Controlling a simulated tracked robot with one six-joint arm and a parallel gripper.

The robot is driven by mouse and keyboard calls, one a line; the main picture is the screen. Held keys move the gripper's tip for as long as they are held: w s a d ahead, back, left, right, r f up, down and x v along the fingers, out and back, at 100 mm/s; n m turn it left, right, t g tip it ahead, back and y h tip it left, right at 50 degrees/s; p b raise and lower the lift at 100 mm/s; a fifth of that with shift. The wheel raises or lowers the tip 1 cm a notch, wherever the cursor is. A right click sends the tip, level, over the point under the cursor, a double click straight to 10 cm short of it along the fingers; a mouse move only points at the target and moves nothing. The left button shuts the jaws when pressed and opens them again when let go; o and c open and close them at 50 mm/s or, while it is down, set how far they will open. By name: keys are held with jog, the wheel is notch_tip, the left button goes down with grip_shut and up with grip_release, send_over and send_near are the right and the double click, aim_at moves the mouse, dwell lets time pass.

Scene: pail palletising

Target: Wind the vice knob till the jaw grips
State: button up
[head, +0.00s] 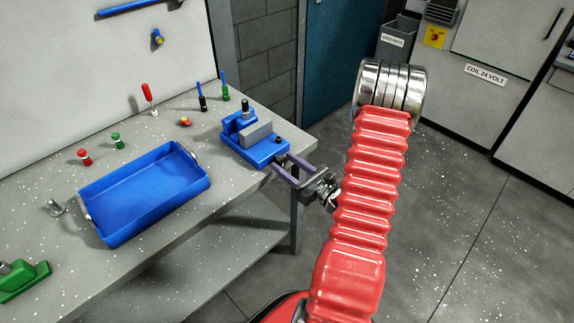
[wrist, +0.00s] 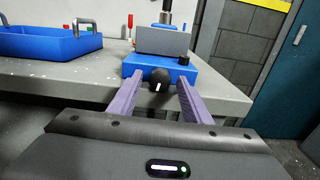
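The blue vice (head: 253,141) stands at the right end of the workbench, with a grey block (head: 256,132) on it by the jaw. In the wrist view the vice (wrist: 140,67) faces me, with the grey block (wrist: 163,42) above its front. The dark round knob (wrist: 160,77) with a white mark sticks out from the vice's front. My gripper (head: 280,163) reaches the vice's front from the right. In the wrist view its two purple fingers (wrist: 159,82) are apart, one on each side of the knob, with gaps visible. Whether the jaw touches the block is unclear.
A blue tray (head: 145,192) with metal handles lies on the workbench (head: 195,232) left of the vice. Small red, green and blue-handled items stand behind it. A green object (head: 22,280) sits at the near left. The floor right of the bench is clear.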

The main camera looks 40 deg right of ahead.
jog(key=c, duration=1)
jog(key=shift+o, duration=0.2)
jog(key=shift+m, duration=0.8)
jog(key=o, duration=1.1)
